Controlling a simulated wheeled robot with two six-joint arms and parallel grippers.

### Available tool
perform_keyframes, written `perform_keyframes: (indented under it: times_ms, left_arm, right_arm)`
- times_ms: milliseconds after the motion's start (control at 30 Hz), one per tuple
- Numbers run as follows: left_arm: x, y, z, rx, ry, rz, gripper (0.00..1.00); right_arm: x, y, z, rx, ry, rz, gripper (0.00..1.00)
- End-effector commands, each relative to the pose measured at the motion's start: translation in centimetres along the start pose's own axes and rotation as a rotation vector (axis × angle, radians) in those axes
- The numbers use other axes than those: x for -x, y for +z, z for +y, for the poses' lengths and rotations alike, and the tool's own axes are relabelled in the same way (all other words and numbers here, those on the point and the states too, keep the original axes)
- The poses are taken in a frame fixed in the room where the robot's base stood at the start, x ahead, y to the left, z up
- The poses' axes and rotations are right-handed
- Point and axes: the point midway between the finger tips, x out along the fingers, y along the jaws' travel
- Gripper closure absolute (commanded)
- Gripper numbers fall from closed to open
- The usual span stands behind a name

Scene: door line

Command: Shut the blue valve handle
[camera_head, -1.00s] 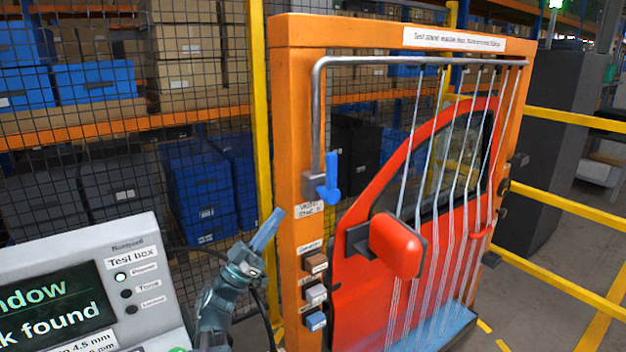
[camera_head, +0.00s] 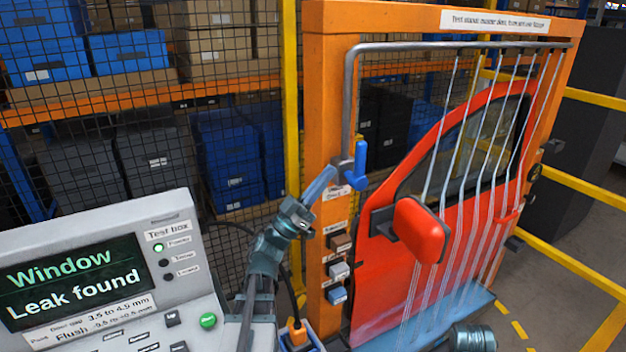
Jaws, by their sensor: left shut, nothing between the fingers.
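The blue valve handle (camera_head: 361,165) points up and down on the valve at the lower end of the grey pipe (camera_head: 349,100), on the orange frame's left post. Pale water streams run from the pipe's top bar down over the red door (camera_head: 385,280). My left gripper (camera_head: 333,172) is shut and empty. Its fingertips are just left of the valve body, close to the handle; I cannot tell whether they touch. The fingers cover part of the label below the valve. My right gripper is not in view.
The test box (camera_head: 100,245) at lower left reads "Window Leak found". Several small switches (camera_head: 340,270) sit on the orange post (camera_head: 322,120) below the valve. The red mirror (camera_head: 420,230) sticks out from the door. Yellow rails (camera_head: 575,262) stand at right.

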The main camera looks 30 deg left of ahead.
Motion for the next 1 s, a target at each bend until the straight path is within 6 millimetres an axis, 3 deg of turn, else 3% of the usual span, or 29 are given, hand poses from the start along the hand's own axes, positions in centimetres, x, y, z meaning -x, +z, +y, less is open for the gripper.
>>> perform_keyframes:
  times_ms: [33,100,300,1000]
  left_arm:
    - [-1.5,-0.4,-0.1,0.002,0.001,0.000,1.00]
    - [-2.6,-0.3,-0.1,0.002,0.001,0.000,1.00]
    - [-3.8,2.1,-0.1,0.001,0.000,0.000,1.00]
    - [-4.8,2.7,0.0,0.000,-0.001,-0.015,1.00]
  right_arm:
    - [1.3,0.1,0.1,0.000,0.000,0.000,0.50]
    - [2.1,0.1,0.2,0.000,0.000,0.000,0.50]
    - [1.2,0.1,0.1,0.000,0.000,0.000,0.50]
    - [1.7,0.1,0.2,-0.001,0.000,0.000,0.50]
